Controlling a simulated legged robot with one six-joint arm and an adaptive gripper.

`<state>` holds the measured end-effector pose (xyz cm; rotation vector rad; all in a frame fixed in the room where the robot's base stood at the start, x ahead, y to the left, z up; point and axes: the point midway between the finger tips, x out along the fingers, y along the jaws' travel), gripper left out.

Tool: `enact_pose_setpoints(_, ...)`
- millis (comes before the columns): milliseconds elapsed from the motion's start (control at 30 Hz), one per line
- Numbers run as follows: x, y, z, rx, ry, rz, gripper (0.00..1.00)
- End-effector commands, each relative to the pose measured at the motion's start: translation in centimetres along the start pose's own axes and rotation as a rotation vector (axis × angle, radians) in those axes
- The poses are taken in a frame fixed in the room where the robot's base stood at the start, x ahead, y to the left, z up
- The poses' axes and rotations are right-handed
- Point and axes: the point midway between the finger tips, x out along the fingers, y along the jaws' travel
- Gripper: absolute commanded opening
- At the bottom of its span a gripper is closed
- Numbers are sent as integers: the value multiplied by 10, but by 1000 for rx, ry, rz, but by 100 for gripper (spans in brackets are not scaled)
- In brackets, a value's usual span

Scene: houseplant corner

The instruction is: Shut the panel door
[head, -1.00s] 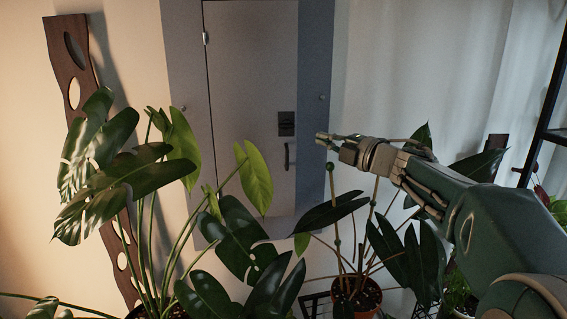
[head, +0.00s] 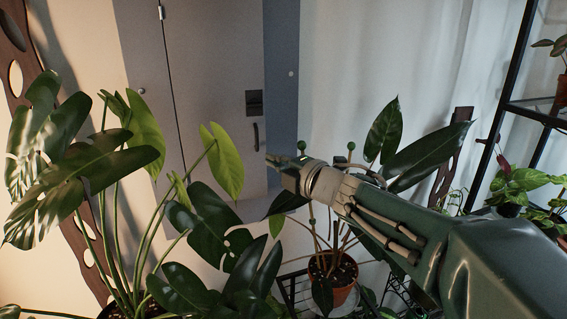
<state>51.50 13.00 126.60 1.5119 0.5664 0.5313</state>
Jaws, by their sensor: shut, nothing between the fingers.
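The panel door (head: 215,75) is a grey flat panel in a blue-grey frame (head: 282,85) on the back wall. Its hinge side is on the left. A dark latch plate (head: 254,102) and a dark upright handle (head: 256,136) sit near its right edge. I see no clear gap at that edge, but cannot tell if it is fully shut. My gripper (head: 272,160) is shut and empty, pointing left, overlapping the door's right edge just below the handle in the picture. I cannot tell whether it touches the door. Leaves hide the door's lower part.
A large broad-leaved plant (head: 210,222) stands in front of the door at left. A potted plant (head: 332,280) with stakes stands under my arm. A black shelf (head: 530,112) with plants is at right. A dark wooden slat (head: 20,70) stands at far left.

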Motion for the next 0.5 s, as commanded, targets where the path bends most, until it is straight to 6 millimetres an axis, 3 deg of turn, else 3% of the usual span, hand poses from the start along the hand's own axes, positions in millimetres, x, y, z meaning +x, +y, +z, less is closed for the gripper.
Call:
enact_pose_setpoints(233,49,-1,0,1,3,-1,0)
enact_pose_setpoints(500,70,0,26,0,-1,0,0)
